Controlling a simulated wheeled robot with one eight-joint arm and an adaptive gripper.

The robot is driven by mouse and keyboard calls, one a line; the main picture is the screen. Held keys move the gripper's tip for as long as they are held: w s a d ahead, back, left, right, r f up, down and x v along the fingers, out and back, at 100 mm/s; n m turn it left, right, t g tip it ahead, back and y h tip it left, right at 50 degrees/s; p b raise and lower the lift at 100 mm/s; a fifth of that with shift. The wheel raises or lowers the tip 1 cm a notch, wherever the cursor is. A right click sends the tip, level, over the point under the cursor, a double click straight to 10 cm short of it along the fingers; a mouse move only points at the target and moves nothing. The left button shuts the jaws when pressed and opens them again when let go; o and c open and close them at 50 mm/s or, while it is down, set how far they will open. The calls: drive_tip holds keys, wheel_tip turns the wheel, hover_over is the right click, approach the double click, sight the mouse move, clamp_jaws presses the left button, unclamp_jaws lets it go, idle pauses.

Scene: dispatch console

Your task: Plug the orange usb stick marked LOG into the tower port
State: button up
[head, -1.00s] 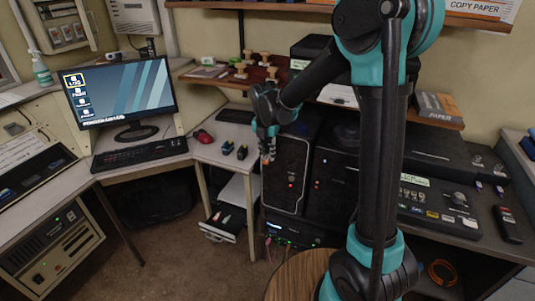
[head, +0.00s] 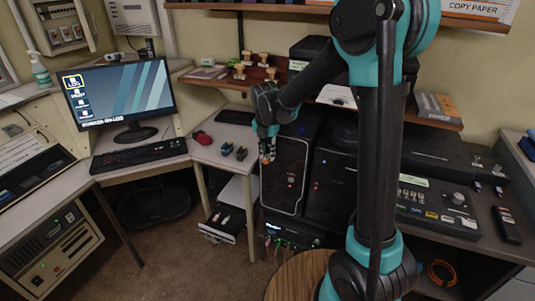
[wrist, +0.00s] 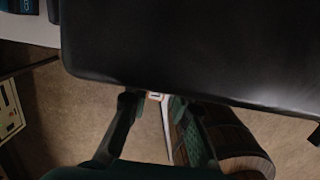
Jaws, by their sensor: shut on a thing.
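My gripper (head: 267,158) is in front of the upper left part of the dark tower (head: 288,178). In the wrist view its two fingers (wrist: 153,103) are closed around a small item with a pale face and a trace of orange, the usb stick (wrist: 154,96). The LOG mark cannot be read. The tower's black body (wrist: 190,45) fills the upper wrist view, and the stick's far end is at or behind its edge. The port is not visible, and I cannot tell whether the stick touches it.
Two small dark items (head: 234,152) and a red mouse (head: 202,138) are on the side desk. A lit monitor (head: 122,92) stands at left with one icon framed. A round wooden stool top (head: 298,275) is below the tower. Shelves with stamps are behind.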

drive_tip(key=shift+w+d, duration=0.1)
drive_tip(key=shift+w, duration=0.25)
idle(0.8)
drive_tip(key=o, duration=0.9)
drive_tip(key=shift+r, duration=0.15)
drive_tip(key=r, duration=0.4)
drive_tip(key=s+r, duration=0.1)
drive_tip(key=r, duration=0.6)
drive_tip(key=shift+s+a+r, duration=0.2)
drive_tip(key=shift+a+r, duration=0.05)
drive_tip(key=shift+r, duration=0.1)
